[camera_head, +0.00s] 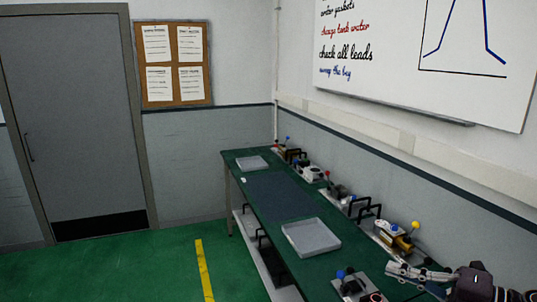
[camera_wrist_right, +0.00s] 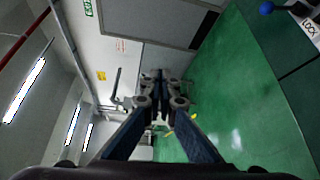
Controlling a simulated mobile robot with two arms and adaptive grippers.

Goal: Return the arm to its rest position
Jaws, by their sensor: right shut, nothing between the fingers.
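My right gripper (camera_head: 400,270) shows at the lower right of the head view, over the near end of the green workbench (camera_head: 308,265). Its arm comes in from the right edge. In the right wrist view, the fingers of this gripper (camera_wrist_right: 160,82) are together with nothing between them. Behind them I see the green floor, the wall and a door, with the room turned sideways. My left gripper is not in either view.
Along the wall, the bench carries several small devices with levers and coloured knobs (camera_head: 392,235). A grey tray (camera_head: 311,237) lies near the middle, and a smaller one (camera_head: 252,163) at the far end. The green floor (camera_head: 130,275) left of the bench is clear.

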